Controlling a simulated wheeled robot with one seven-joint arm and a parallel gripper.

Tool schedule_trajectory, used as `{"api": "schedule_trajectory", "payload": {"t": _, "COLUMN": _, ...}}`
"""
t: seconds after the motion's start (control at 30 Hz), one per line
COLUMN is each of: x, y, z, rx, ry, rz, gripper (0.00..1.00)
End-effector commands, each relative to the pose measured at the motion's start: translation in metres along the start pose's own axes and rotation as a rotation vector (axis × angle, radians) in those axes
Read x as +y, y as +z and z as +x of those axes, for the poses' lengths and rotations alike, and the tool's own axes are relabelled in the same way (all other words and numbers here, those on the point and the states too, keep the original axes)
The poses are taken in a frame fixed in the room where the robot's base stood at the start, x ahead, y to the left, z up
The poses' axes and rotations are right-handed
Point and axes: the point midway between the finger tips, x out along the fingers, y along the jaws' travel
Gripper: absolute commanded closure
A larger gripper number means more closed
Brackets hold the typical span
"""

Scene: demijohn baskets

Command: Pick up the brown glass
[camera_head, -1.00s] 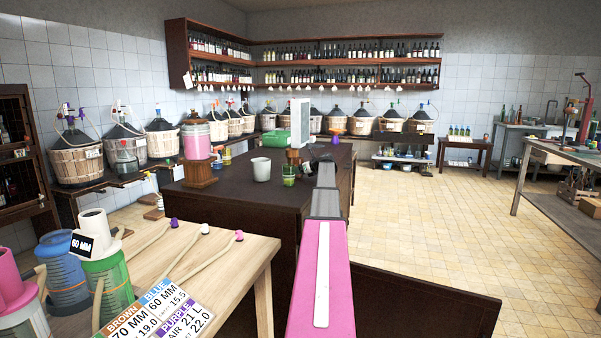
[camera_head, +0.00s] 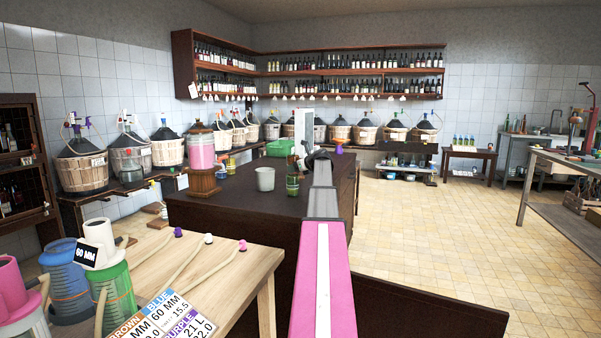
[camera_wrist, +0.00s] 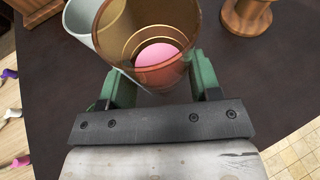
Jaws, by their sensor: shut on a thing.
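The brown glass (camera_wrist: 148,68) is see-through amber and fills the top middle of the wrist view, with its open rim toward the camera. My gripper (camera_wrist: 153,88) has green jaws on either side of the glass and is shut on it. A pink round shape shows inside or through the glass. In the head view the brown glass (camera_head: 292,181) is small, at the green jaws of my gripper (camera_head: 292,190), over the dark counter. I cannot tell whether its base touches the counter.
A pale grey-white cup (camera_head: 265,179) stands close beside the glass; it also shows in the wrist view (camera_wrist: 78,22). A wooden stand with a pink jar (camera_head: 201,152) is to the left on the dark counter (camera_head: 235,208). A light wooden table (camera_head: 180,265) lies nearer, with coloured-tipped sticks.

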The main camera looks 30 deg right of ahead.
Motion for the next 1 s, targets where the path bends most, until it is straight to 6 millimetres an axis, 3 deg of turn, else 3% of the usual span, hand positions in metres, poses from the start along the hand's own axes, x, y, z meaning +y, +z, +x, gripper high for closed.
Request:
{"api": "schedule_trajectory", "payload": {"t": 0.5, "x": 0.042, "y": 0.028, "z": -0.006, "rx": -0.001, "ry": 0.0, "rz": 0.0, "gripper": 0.72}}
{"api": "schedule_trajectory", "payload": {"t": 1.0, "x": 0.057, "y": 0.038, "z": -0.008, "rx": -0.001, "ry": 0.0, "rz": 0.001, "gripper": 0.72}}
